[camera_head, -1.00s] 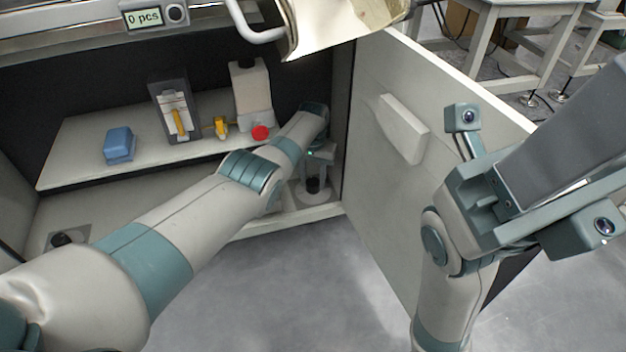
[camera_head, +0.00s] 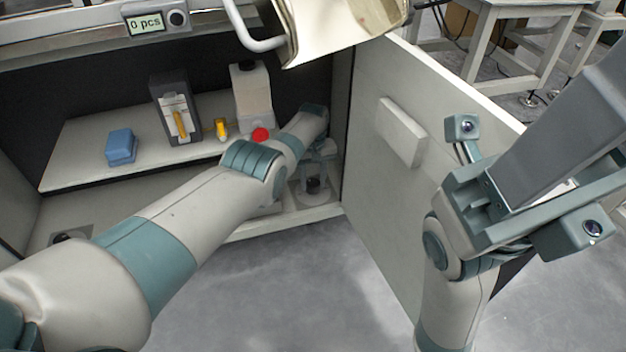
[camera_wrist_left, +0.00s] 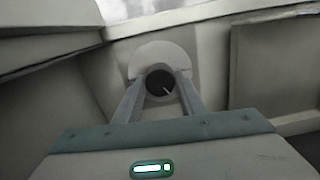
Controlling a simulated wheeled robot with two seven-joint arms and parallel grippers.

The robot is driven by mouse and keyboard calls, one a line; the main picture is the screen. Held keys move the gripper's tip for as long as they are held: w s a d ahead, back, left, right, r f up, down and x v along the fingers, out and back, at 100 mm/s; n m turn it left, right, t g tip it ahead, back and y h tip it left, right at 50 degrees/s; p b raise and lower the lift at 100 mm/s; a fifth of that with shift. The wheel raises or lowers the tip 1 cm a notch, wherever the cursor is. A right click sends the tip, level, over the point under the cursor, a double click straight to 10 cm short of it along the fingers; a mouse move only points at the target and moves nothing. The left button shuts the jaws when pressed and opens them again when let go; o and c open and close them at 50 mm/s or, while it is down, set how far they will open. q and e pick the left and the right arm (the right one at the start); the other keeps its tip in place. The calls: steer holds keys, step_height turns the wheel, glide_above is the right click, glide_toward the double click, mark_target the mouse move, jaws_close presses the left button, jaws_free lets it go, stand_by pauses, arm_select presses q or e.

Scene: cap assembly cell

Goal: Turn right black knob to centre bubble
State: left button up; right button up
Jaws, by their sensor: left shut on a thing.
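The right black knob (camera_head: 313,186) sits on a round pale base at the right end of the cabinet's floor. My left gripper (camera_head: 316,175) reaches down over it, partly hidden by my left wrist. In the left wrist view, the two fingers (camera_wrist_left: 160,92) lie on either side of the black knob (camera_wrist_left: 159,82), shut on it. A pale line shows on the knob's dark face. I cannot make out the bubble in either view. The body of my right gripper (camera_head: 490,205) is raised at the right, away from the knob; its fingertips cannot be made out.
Another black knob (camera_head: 66,238) is at the cabinet's left. A shelf (camera_head: 75,165) above holds a blue block (camera_head: 121,147), a dark holder (camera_head: 172,90), a yellow item (camera_head: 221,128), a white bottle (camera_head: 252,95) and a red button (camera_head: 260,135). The open door (camera_head: 375,190) stands close right.

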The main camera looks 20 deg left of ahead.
arm_select(q)
steer(key=shift+n, duration=1.3)
steer(key=o, duration=1)
steer(key=shift+o, duration=0.2)
steer(key=shift+r, duration=0.15)
